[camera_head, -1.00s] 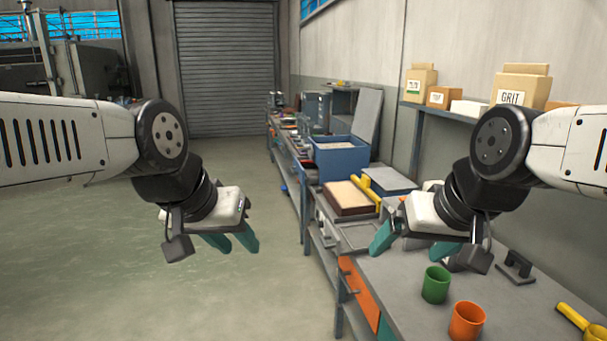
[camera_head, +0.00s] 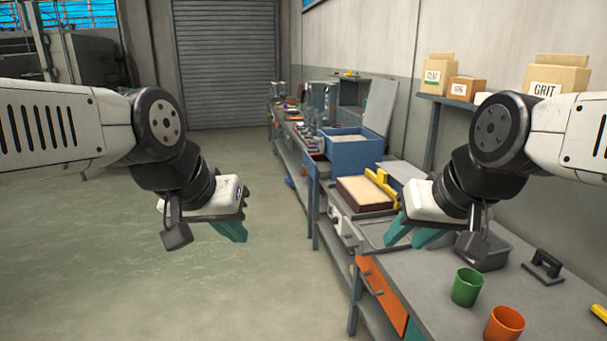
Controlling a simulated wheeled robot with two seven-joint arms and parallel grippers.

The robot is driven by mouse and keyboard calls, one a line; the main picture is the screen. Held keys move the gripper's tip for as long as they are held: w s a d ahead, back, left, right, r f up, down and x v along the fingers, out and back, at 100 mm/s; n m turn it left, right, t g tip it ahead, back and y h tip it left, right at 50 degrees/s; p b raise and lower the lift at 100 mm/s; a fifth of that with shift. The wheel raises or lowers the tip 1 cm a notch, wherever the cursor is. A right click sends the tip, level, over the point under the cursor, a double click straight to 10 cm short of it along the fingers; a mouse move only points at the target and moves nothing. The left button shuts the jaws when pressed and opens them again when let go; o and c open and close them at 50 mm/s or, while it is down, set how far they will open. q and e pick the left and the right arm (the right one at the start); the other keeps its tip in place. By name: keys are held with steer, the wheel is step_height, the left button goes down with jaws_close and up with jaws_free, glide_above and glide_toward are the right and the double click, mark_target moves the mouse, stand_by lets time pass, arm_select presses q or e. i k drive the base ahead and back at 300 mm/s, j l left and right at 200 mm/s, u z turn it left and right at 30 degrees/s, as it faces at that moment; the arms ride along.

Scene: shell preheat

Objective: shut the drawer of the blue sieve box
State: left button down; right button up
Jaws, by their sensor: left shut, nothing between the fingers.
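My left gripper (camera_head: 231,233) is shut and empty, over the open floor left of the bench and well short of the box. My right gripper (camera_head: 413,238) is open and empty above the bench, nearer to me than the box. The space between its fingers shows only bench top.
A brown tray (camera_head: 347,205) and yellow tool (camera_head: 382,184) lie between the box and my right gripper. An orange bench drawer (camera_head: 381,294) faces the aisle. The left floor is clear.

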mark_target(319, 168)
steer(key=i+j, duration=0.7)
steer(key=i+j+z, duration=0.1)
steer(key=i+j, duration=0.6)
steer(key=j, duration=0.15)
steer(key=i, duration=0.45)
steer(key=i+j, duration=0.15)
steer(key=i, duration=0.25)
steer(key=i+l+z, duration=0.1)
steer(key=i+l, duration=0.55)
